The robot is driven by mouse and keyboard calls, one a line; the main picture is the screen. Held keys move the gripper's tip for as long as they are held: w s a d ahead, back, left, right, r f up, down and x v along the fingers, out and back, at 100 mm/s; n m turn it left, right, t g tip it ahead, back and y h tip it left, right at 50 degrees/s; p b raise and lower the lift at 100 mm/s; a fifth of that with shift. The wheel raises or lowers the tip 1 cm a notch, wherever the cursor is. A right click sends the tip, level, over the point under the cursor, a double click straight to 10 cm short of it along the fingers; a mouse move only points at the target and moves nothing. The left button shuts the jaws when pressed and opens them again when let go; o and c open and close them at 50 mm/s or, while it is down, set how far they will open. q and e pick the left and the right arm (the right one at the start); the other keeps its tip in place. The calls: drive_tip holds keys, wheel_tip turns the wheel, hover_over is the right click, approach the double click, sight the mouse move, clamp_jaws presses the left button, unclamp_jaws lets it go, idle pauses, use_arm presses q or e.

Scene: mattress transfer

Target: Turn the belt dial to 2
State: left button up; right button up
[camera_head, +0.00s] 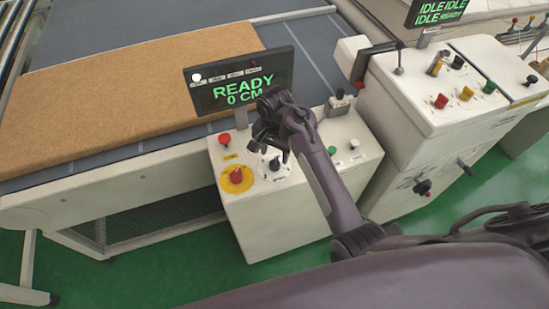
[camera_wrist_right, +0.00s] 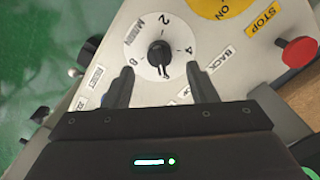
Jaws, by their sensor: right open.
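The belt dial is a black knob (camera_wrist_right: 159,52) on a white round scale in the right wrist view. The marks 2, 4 and 8 are legible around it. The knob's narrow end seems to point towards my gripper, but its exact setting is hard to tell. In the head view the dial (camera_head: 275,164) is on the white console top. My left gripper is out of view.
A red button (camera_wrist_right: 298,52) marked STOP and a yellow plate (camera_wrist_right: 222,8) lie beside the dial. A screen (camera_head: 240,83) reading READY 0 CM stands behind. A brown mattress (camera_head: 130,90) lies on the grey belt at left. A second console (camera_head: 440,90) stands at right.

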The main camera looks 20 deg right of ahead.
sight(275, 161)
wheel_tip(275, 161, down, 5)
drive_tip(key=shift+r+p, duration=0.1)
drive_tip(key=shift+p, duration=0.3)
drive_tip(key=c, duration=1)
drive_tip(key=shift+o, duration=0.2)
